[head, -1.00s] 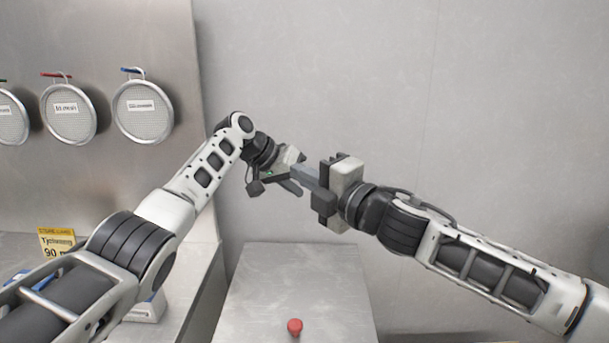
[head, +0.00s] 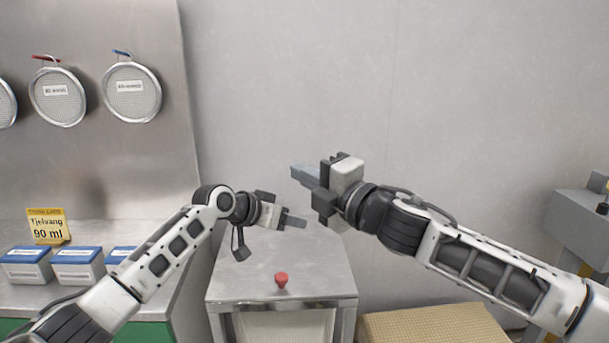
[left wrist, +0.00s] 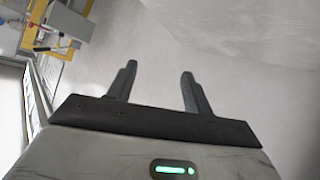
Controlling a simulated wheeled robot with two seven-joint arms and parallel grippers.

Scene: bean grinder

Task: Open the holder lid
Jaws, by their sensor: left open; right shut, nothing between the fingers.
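A steel-topped stand (head: 235,285) with a red knob (head: 281,280) on its top stands in the lower middle of the head view. I cannot tell whether its top is the holder lid; no other lid is clearly seen. My left gripper (head: 294,221) is above the stand, higher than the knob and apart from it. Its two fingers (left wrist: 158,80) are apart with nothing between them in the left wrist view. My right gripper (head: 303,174) is higher, in front of the grey wall, pointing left. It is shut and empty.
Round labelled sieves (head: 132,93) hang on the steel panel at left. Several blue-and-white boxes (head: 78,265) and a yellow sign (head: 47,226) are on the left counter. A tan box (head: 435,325) stands low at right, and grey equipment (head: 585,228) is at the right edge.

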